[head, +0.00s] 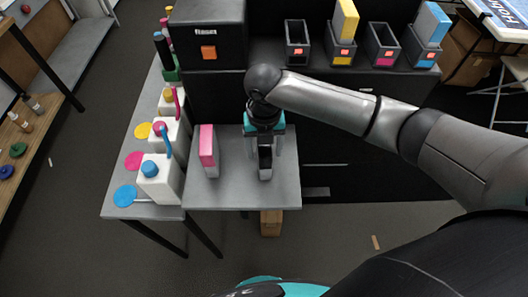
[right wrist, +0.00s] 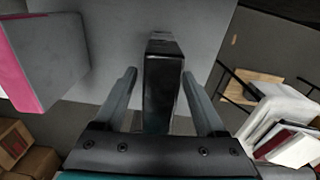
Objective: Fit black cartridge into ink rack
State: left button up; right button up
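The black cartridge (right wrist: 163,85) stands on the small grey side table (head: 235,195); in the head view (head: 265,164) it is partly hidden by my right gripper (head: 265,148). In the right wrist view, my right gripper's fingers (right wrist: 160,76) are open on either side of the cartridge, with gaps on both sides. The ink rack is a row of dark holders at the upper right. The first holder (head: 297,48) and the pink-labelled holder (head: 383,50) are empty. The others hold a yellow cartridge (head: 345,20) and a blue cartridge (head: 432,22). My left gripper is not in view.
White ink bottles (head: 160,178) and coloured discs line the bench at left. A dark machine (head: 210,50) stands behind the table.

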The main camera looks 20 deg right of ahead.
grip_shut()
dwell(0.3)
dwell(0.3)
